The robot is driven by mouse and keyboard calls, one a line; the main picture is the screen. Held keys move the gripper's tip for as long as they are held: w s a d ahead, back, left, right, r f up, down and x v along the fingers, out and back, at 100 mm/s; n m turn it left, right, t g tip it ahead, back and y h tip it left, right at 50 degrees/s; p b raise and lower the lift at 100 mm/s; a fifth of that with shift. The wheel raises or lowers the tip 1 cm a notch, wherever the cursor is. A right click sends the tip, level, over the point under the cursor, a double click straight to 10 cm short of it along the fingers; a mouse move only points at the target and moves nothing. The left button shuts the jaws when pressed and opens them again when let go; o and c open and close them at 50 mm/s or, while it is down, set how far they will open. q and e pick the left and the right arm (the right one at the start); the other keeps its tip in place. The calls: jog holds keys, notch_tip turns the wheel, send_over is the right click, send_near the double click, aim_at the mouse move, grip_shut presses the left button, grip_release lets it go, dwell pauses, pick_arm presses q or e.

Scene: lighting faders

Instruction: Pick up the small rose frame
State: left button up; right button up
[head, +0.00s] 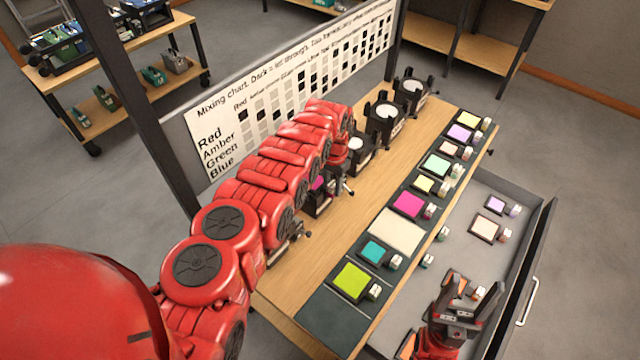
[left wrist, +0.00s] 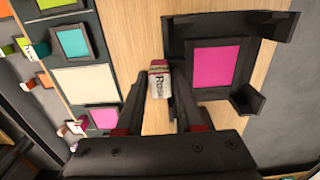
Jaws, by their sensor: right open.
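A rose-coloured square frame sits in a black holder in the left wrist view (left wrist: 216,68). Its pale tab (left wrist: 158,82) reads like "Rose" and points towards my gripper. In the head view the magenta pane (head: 318,183) shows beside my red left arm. My left gripper (head: 346,187) is at this holder; its fingers (left wrist: 158,92) stand close on both sides of the tab, shut on it. The frame still lies in the holder. My right gripper (head: 468,291) is open and empty above the drawer. My left arm hides part of the holder row.
A larger-looking magenta frame (head: 408,204) lies in the dark rack among several coloured frames. More black holders (head: 385,118) stand along the wooden bench. The open drawer (head: 480,185) holds two frames. A mixing chart (head: 215,125) stands behind the bench.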

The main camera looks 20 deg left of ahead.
pick_arm(q)
grip_shut()
jog(key=shift+r, duration=0.1)
jog(key=shift+r, duration=0.75)
notch_tip(320, 180, up, 7)
jog(key=b, duration=0.3)
jog(key=shift+f, duration=0.1)
jog(key=shift+r, duration=0.75)
